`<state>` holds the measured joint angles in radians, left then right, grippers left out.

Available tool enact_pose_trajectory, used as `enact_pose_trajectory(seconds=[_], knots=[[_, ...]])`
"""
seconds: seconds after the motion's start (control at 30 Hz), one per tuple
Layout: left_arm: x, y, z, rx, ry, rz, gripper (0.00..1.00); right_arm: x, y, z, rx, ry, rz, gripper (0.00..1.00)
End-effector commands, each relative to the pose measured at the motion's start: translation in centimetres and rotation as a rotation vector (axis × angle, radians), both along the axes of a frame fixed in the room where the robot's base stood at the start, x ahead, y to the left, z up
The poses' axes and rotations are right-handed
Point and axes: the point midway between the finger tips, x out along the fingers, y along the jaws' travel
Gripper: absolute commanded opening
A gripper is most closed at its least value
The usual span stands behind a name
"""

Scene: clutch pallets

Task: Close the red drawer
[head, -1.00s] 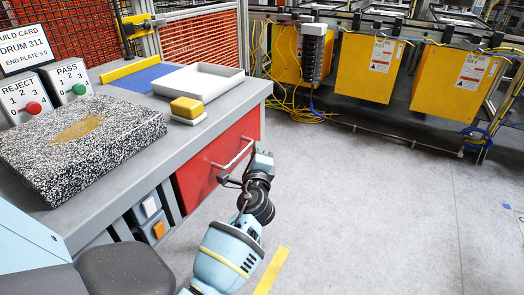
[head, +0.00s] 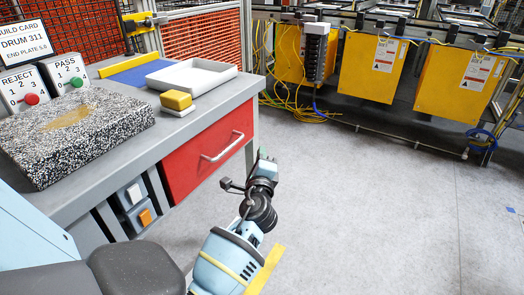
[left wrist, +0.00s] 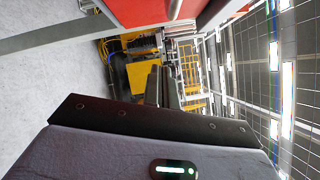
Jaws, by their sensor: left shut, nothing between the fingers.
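The red drawer (head: 190,160) is under the grey workbench top. Its front looks flush with the bench, with no visible gap. Its silver bar handle (head: 222,147) faces the open floor. My left gripper (head: 263,156) is to the right of the handle and apart from it, with its fingers shut and empty. In the left wrist view the shut fingers (left wrist: 161,87) point away from the camera. The red drawer front (left wrist: 138,10) and part of the handle (left wrist: 175,9) show at the top there. My right gripper is not in view.
The bench top holds a speckled slab (head: 75,130), a white tray (head: 190,76), a yellow block (head: 177,99) and button boxes (head: 68,72). Yellow cabinets (head: 370,70) stand along the back. The grey floor (head: 370,200) at right is clear.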

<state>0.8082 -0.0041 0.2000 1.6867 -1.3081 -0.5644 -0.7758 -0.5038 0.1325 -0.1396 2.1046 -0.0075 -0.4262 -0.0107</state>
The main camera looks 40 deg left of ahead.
Motion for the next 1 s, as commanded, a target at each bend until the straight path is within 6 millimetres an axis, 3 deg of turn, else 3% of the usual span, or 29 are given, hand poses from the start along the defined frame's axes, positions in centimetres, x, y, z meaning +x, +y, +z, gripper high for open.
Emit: enact_pose_trajectory(seconds=[0.2,0.4,1.0], knots=[[-3.4,-3.1,-0.4,-0.001,0.002,0.001,0.0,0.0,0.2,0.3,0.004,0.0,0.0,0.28],[-5.2,-4.8,-0.6,0.0,0.001,0.0,0.0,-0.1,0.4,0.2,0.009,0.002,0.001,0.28],[-5.9,-5.4,-0.6,0.0,0.0,0.001,0.0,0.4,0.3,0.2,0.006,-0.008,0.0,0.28]])
